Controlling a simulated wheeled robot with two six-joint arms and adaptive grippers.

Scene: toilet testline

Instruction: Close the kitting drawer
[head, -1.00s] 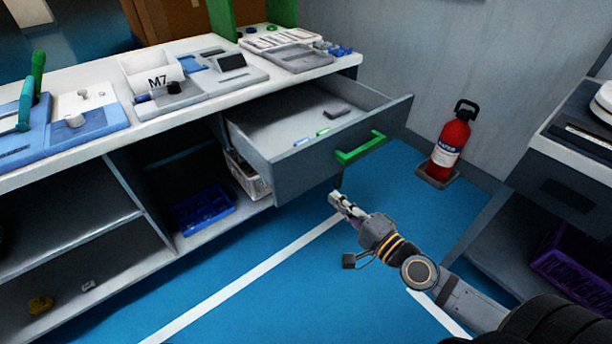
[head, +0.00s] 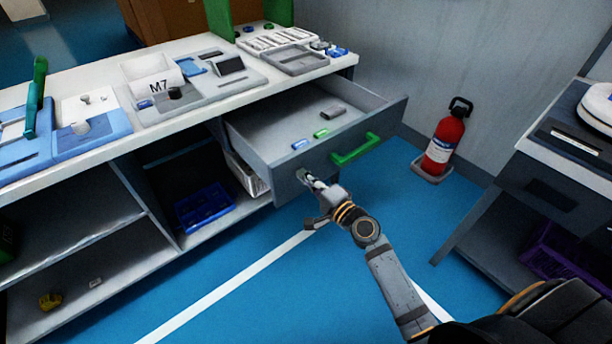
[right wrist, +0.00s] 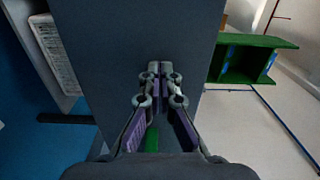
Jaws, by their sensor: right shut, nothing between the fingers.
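The kitting drawer (head: 285,182) is a grey drawer pulled out from under the white bench, with a green handle (head: 356,149) on its front. A blue piece, a green piece and a dark grey piece lie inside it. My right gripper (head: 306,176) is shut and empty at the drawer's front panel, left of and below the handle. In the right wrist view the shut fingers (right wrist: 160,72) point at the grey panel (right wrist: 135,35); I cannot tell if they touch it. My left gripper is not in view.
The white bench top (head: 215,118) holds trays and fixtures. A blue bin (head: 204,207) and a white basket (head: 247,175) sit on the shelf below. A red fire extinguisher (head: 446,140) stands by the wall. A dark cabinet (head: 560,160) is at right. The blue floor before the drawer is clear.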

